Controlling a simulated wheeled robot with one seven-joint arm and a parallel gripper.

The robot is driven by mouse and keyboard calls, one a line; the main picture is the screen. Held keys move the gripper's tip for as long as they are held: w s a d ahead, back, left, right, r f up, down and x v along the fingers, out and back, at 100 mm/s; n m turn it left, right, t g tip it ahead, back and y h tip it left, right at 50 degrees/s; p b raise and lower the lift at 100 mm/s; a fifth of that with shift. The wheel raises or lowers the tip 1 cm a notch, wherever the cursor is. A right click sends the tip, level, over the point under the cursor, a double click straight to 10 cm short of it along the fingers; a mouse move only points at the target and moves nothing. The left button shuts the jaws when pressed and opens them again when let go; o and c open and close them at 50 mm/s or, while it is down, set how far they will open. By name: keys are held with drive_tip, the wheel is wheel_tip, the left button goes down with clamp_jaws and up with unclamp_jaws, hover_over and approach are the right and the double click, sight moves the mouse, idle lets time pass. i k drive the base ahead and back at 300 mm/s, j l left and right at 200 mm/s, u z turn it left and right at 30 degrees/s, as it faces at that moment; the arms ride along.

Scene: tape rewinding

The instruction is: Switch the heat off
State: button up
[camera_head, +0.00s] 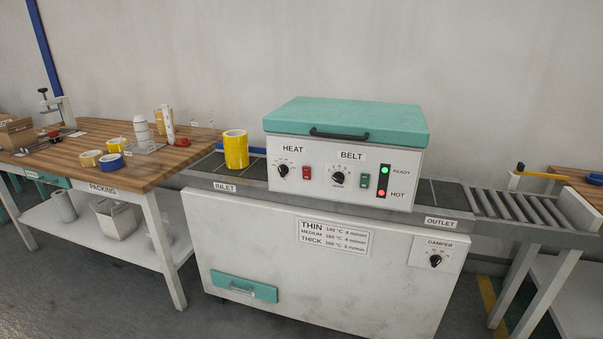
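The heat controls sit on the left of the front panel of the white oven box with a teal lid (347,121). Under the HEAT label (293,149) are a round black heat knob (282,171) and a red rocker switch (307,173) to its right. Under the BELT label (351,156) are a black belt knob (338,179) and a green rocker switch (364,181). On the indicator strip, a green READY light (383,171) and a red HOT light (382,194) both look bright. My gripper is not in view.
A yellow tape roll (236,150) stands at the inlet, left of the oven. A wooden packing table (170,162) with tape rolls stands at left. A roller outlet (515,207) is at right. A damper knob (435,260) is on the lower cabinet. The floor at lower left looks clear.

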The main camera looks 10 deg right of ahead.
sight(307, 171)
drive_tip(key=i+j, duration=0.2)
drive_tip(key=i, duration=0.2)
drive_tip(key=i+j, duration=0.25)
drive_tip(key=i, duration=0.15)
drive_tip(key=i+j+u, duration=0.1)
drive_tip(key=i+j, duration=0.3)
drive_tip(key=i, duration=0.35)
